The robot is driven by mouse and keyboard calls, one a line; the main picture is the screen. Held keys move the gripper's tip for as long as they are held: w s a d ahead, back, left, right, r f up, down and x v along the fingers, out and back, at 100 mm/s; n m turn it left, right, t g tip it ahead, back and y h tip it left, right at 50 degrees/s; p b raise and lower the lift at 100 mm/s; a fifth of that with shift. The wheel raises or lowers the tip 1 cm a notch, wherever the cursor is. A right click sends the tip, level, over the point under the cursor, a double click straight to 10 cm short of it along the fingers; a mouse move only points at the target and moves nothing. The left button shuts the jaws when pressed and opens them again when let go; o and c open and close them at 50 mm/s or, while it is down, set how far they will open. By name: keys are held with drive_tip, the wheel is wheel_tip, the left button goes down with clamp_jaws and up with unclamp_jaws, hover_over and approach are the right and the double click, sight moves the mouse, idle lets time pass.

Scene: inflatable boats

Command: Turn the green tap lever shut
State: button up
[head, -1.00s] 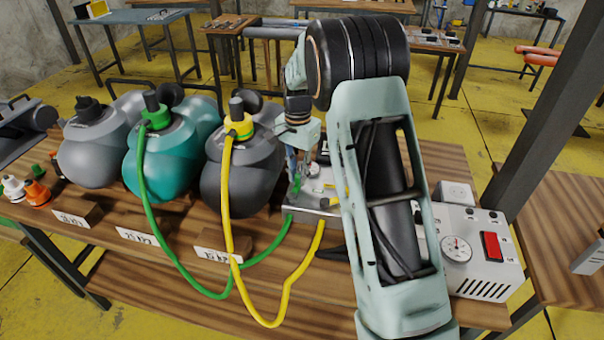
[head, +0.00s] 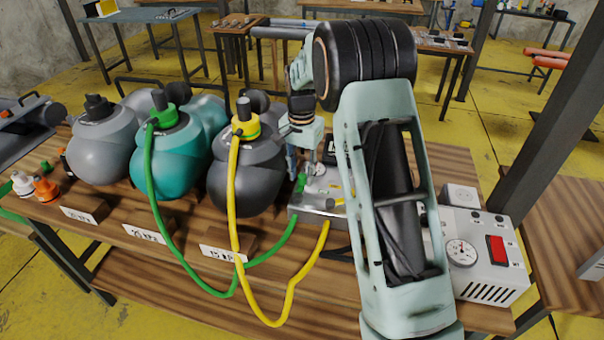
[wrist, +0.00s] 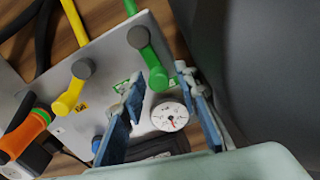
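The green tap lever (wrist: 152,62) is on the grey metal manifold plate (wrist: 110,50) in the wrist view. Its round pivot is toward the top and its broad end points down and slightly right. The lever also shows small in the head view (head: 301,182), below my gripper (head: 303,165). In the wrist view my gripper (wrist: 158,77) is open, its two blue fingers apart. The lever's broad end appears between the fingertips; I cannot tell whether either finger touches it. My arm hides the manifold's right part in the head view.
A yellow tap lever (wrist: 72,88) sits left of the green one. A pressure gauge (wrist: 170,116) is beside the fingers. The dark grey boat (head: 245,175) stands close left of the manifold. A grey pump box (head: 485,255) stands at the right.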

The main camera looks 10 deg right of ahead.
sight(302, 175)
wheel_tip(302, 175, up, 12)
idle(0.7)
